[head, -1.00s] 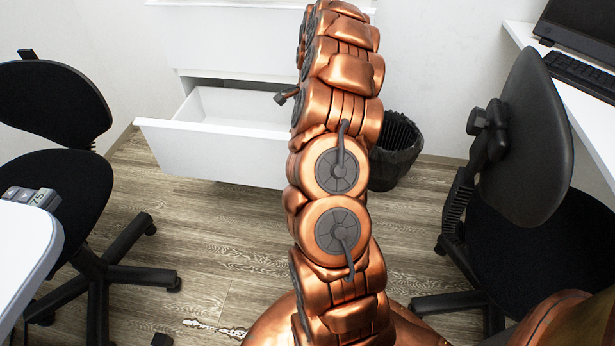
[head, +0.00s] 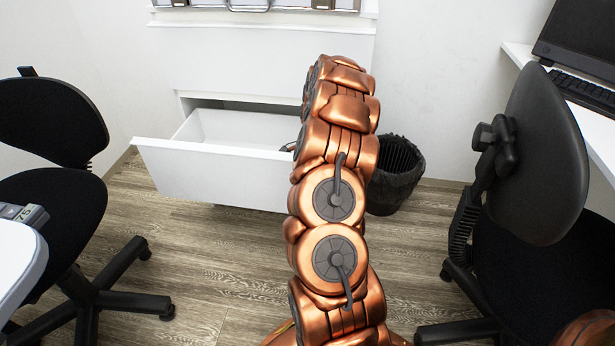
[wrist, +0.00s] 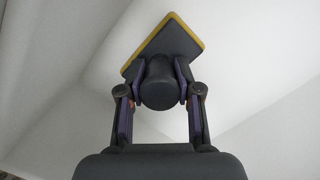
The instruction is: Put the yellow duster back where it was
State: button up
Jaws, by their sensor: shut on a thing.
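In the wrist view my gripper (wrist: 161,84) is shut on the yellow duster (wrist: 168,46), a dark grey block with a yellow edge and a dark round handle. The duster is tilted, with white surfaces behind it. I cannot tell whether it touches them. In the head view the white lower drawer (head: 215,172) is pulled open, and its visible inside looks empty. My copper arm covers the drawer's right part. The duster is hidden there behind the arm, and only a small dark bit of my gripper may show at the drawer's right.
A white cabinet (head: 250,62) holds the drawer, with a silver case (head: 290,5) on top. A black bin (head: 396,178) stands right of it. Black office chairs (head: 40,120) (head: 545,150) flank the free wood floor. A desk with a laptop (head: 580,35) is at right.

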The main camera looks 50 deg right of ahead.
jog(key=shift+f, duration=0.2)
jog(key=o, duration=1.1)
jog(key=r+p, duration=0.1)
jog(key=r, duration=0.2)
jog(key=d+r+p, duration=0.1)
jog(key=r, duration=0.7)
jog(key=shift+s+d+p, duration=0.1)
jog(key=shift+d+p, duration=0.25)
jog(key=shift+p, duration=0.05)
jog(key=shift+r, duration=0.5)
jog(key=shift+r, duration=0.1)
